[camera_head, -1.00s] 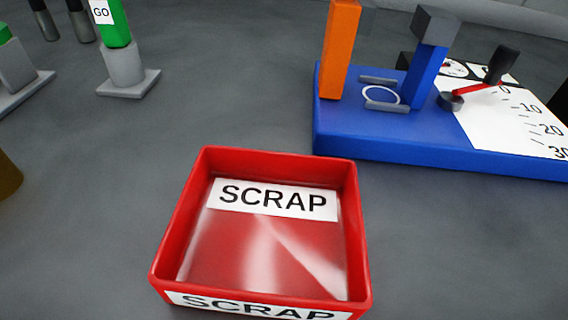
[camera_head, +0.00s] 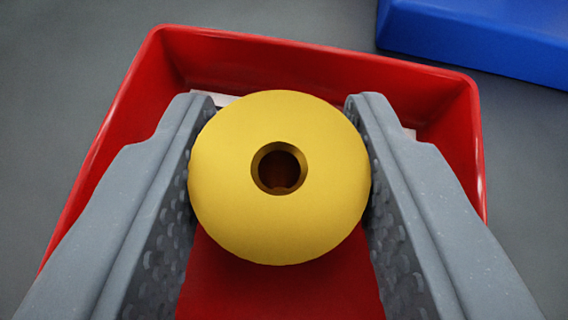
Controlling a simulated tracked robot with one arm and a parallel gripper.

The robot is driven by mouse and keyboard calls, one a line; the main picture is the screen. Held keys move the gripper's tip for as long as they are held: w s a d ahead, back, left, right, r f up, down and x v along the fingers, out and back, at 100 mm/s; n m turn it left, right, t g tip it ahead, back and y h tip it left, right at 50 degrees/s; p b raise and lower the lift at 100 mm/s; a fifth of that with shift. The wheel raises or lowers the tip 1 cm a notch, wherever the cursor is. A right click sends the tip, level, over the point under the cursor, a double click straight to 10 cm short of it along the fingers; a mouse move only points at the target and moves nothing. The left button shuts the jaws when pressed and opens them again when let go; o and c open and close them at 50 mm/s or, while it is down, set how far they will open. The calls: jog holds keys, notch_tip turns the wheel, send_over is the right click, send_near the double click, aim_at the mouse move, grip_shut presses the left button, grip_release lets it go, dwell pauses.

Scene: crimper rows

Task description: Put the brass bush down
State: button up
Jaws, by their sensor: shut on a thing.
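The brass bush (camera_head: 235,215) is a round yellow piece with a dark hole through its middle. My gripper (camera_head: 280,165) is shut on it, with one grey textured finger on its left side and one on its right. The bush and the fingers are over the red scrap tray (camera_head: 330,55), whose walls show around them. The bush hides much of the tray's floor and nearly all of its white label. I cannot tell how far the bush is above the floor.
A blue base (camera_head: 480,40) stands beyond the tray at the top right. Grey bench surface (camera_head: 60,70) shows clear to the left of the tray and at the right edge.

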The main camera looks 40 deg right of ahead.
jog(key=shift+f, duration=0.25)
jog(key=o, duration=1.1)
jog(key=shift+o, duration=0.2)
jog(key=shift+r, duration=0.15)
jog(key=v, duration=1.2)
jog(key=shift+s, duration=0.1)
